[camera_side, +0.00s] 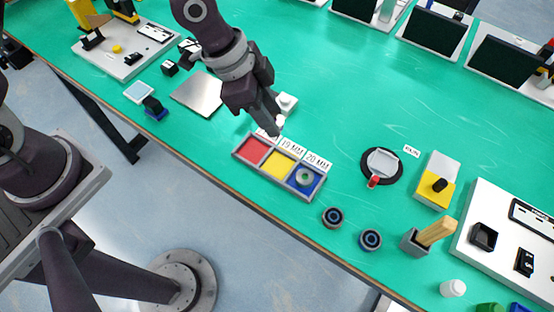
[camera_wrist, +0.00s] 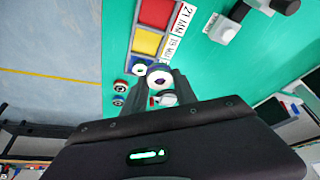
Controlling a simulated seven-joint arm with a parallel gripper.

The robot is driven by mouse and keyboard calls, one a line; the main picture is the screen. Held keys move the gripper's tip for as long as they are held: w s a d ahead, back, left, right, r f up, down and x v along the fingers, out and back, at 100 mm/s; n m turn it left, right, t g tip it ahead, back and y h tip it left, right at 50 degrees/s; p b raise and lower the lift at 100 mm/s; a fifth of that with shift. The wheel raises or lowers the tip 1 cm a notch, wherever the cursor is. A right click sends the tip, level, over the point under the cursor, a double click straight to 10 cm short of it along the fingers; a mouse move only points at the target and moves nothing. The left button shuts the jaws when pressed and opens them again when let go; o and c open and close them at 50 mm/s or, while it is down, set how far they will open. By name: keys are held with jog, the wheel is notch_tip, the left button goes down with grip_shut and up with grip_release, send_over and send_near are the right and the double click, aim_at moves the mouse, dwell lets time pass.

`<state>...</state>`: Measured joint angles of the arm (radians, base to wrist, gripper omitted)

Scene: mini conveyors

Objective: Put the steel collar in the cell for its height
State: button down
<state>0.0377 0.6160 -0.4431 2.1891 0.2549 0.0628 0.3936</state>
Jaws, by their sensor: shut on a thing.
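My gripper (camera_side: 277,124) is above the back edge of the sorting tray (camera_side: 236,153), near the red cell's label. In the wrist view its fingers (camera_wrist: 160,84) are shut on a steel collar (camera_wrist: 160,77), a pale ring with a dark bore. The tray has a red cell (camera_side: 252,150), a yellow cell (camera_side: 277,164) and a blue cell (camera_side: 293,183). The labels read 21 MM at red (camera_wrist: 184,18), 19 MM at yellow (camera_side: 292,146) and 20 MM at blue (camera_side: 317,162). Another ring (camera_side: 305,177) lies in the blue cell. Red and yellow look empty.
Two dark ringed parts (camera_side: 332,217) (camera_side: 370,239) stand right of the tray. A round black stand (camera_side: 394,164), a yellow-and-white block (camera_side: 438,182) and a grey holder (camera_side: 413,243) are further right. A steel plate (camera_side: 198,93) lies left. Green table behind the tray is mostly clear.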

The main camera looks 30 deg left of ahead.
jog(key=shift+m, duration=0.5)
jog(key=f, duration=0.3)
jog(key=d+f, duration=0.1)
jog(key=f, duration=0.3)
jog(key=s+d+f, duration=0.1)
jog(key=f, duration=0.2)
jog(key=shift+s+f, duration=0.1)
jog(key=shift+f, duration=0.1)
